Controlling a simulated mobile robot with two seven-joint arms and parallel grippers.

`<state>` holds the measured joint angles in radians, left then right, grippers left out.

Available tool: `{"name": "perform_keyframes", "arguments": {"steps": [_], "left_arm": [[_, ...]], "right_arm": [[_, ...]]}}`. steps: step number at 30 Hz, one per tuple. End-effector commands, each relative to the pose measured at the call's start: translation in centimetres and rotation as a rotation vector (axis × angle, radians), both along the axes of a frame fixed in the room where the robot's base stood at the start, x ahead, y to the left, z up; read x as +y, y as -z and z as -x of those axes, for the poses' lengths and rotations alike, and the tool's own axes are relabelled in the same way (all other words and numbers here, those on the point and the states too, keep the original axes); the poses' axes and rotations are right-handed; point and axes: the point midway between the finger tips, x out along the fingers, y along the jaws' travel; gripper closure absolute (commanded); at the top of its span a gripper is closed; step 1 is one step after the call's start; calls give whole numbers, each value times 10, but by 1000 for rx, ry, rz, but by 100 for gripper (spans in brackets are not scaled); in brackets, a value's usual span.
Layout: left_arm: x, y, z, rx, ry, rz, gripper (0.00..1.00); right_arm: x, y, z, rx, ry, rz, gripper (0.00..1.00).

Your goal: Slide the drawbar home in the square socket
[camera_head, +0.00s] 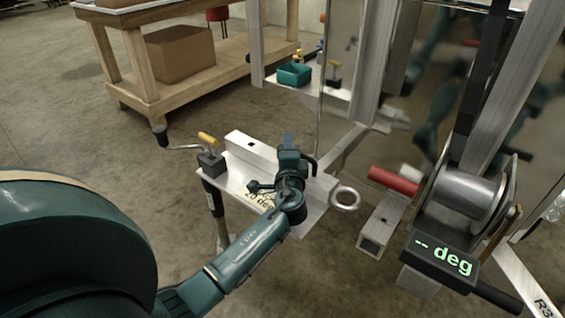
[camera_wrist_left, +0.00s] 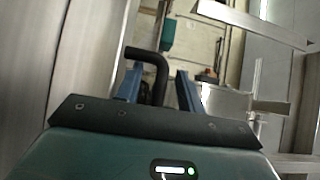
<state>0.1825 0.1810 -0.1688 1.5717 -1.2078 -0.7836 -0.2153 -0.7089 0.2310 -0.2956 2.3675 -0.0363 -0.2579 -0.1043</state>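The drawbar (camera_head: 252,151) is a pale square aluminium bar lying across a plate marked "20 deg". A metal ring eye (camera_head: 345,198) is near its right end. A square tube with an open end (camera_head: 371,244), probably the socket, lies to the right, apart from the bar. My left gripper (camera_head: 288,146) is over the middle of the bar, hiding part of it. In the left wrist view its blue fingers (camera_wrist_left: 159,88) stand apart. A black bent handle (camera_wrist_left: 148,54) shows between them, and I see no finger clearly touching it. My right gripper is not in view.
A winch drum (camera_head: 466,194), a red grip (camera_head: 393,181) and a display reading "-- deg" (camera_head: 443,257) crowd the right. A wooden bench (camera_head: 150,85) stands behind. Floor at left is clear.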

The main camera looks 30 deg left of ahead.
Motion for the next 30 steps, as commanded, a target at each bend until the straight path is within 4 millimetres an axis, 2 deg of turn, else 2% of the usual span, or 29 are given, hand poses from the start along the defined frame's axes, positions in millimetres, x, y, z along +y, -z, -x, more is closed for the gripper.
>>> {"name": "perform_keyframes", "arguments": {"steps": [5, 19, 30], "left_arm": [[0, 0, 0, 0, 0, 0, 63], [0, 0, 0, -1, 0, -1, 100], [1, -1, 0, -1, 0, -1, 100]], "right_arm": [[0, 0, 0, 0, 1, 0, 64], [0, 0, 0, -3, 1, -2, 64], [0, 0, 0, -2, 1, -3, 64]]}}
